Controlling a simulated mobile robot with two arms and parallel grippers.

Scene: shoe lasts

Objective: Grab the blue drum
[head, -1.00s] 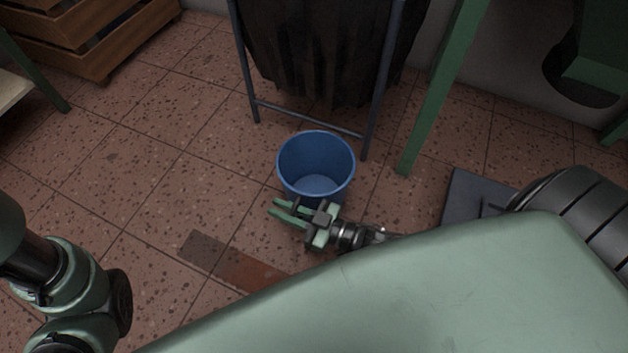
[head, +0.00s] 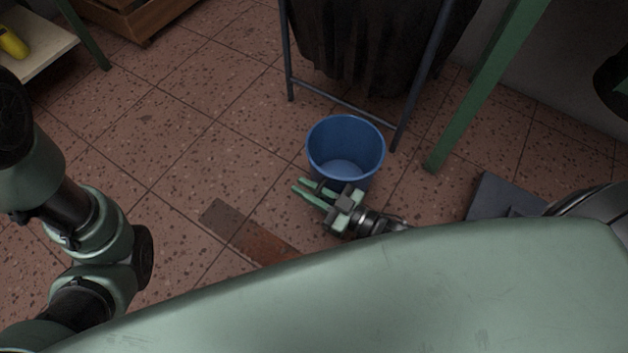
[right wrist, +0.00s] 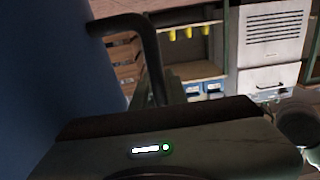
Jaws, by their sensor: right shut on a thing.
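The blue drum (head: 346,150) is an open, round, bucket-like container standing upright on the tiled floor in the head view. My right gripper (head: 301,187) is low against the drum's near side, its two green fingers pointing left. It is shut on a dark bar-like handle at the drum's side; the exact contact is small in the head view. In the right wrist view the drum's blue wall (right wrist: 50,80) fills the left side, and the dark bent handle (right wrist: 143,45) runs down to the gripper. My left arm shows at the left of the head view, but its gripper does not.
A metal frame (head: 290,60) with a dark bag (head: 375,45) stands just behind the drum. A green post (head: 485,90) is to its right, a dark flat plate (head: 505,195) at the lower right.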

